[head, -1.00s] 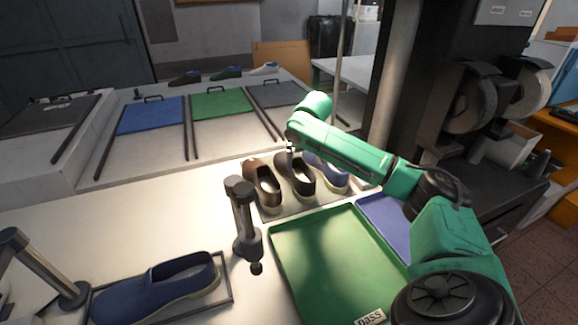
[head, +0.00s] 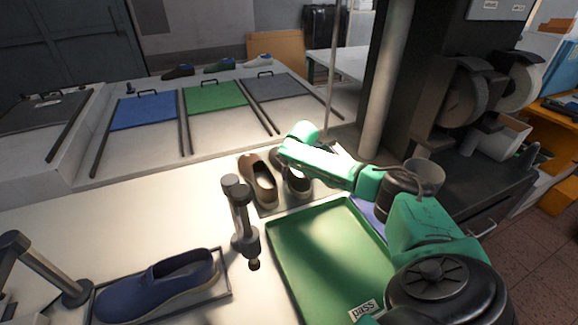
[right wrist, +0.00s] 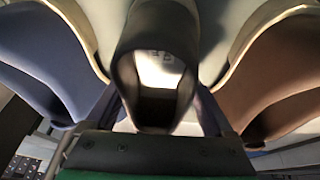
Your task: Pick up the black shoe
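The black shoe (head: 297,184) stands between a brown shoe (head: 258,182) and a blue shoe, on the bench behind the green tray. My right arm covers much of it in the head view, and the blue shoe there is mostly hidden. In the right wrist view the black shoe (right wrist: 157,65) is centred, with its opening facing the camera. The blue shoe (right wrist: 40,65) is on the left and the brown shoe (right wrist: 275,75) on the right. My right gripper (right wrist: 158,108) has one finger on each side of the black shoe, apparently open; contact is unclear. My left gripper is out of view.
A green tray (head: 283,268) marked pass lies in front of the shoes, with a blue tray (head: 370,207) partly hidden beside it. A grey post device (head: 240,220) stands left of the shoes. Another blue shoe (head: 160,285) lies in a frame at lower left.

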